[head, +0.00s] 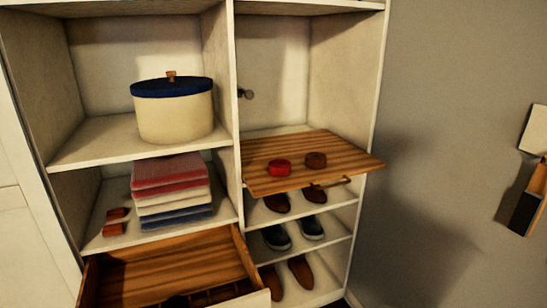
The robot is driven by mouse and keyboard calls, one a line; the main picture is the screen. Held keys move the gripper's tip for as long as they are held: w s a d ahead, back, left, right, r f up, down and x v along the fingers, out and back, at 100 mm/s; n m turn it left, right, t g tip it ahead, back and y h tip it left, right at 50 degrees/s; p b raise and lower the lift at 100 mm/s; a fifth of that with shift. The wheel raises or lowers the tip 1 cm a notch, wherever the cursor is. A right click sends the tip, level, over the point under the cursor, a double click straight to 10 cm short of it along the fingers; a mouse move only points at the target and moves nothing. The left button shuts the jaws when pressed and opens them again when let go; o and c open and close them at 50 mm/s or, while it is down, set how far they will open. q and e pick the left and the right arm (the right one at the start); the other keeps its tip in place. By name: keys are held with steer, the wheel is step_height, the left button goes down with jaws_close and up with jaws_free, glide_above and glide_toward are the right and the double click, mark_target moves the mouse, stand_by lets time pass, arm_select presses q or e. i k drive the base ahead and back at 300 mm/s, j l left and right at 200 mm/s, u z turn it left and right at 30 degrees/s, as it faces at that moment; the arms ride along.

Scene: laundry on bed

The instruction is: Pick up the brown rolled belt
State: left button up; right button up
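The brown rolled belt (316,160) lies on a wooden pull-out shelf (345,151) in the right column of the white closet. A red rolled belt (279,168) lies just to its left, a small gap apart. Nothing covers either belt. Neither of my grippers shows in the head view.
The wooden shelf juts out past the closet front, above shelves holding several shoes (275,237). Left of it are folded cloths (172,185), a round box with a blue lid (173,108) and an open wooden drawer (170,268) below. A grey wall (440,120) stands right.

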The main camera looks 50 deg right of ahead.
mark_target(316, 160)
steer(key=z, duration=2)
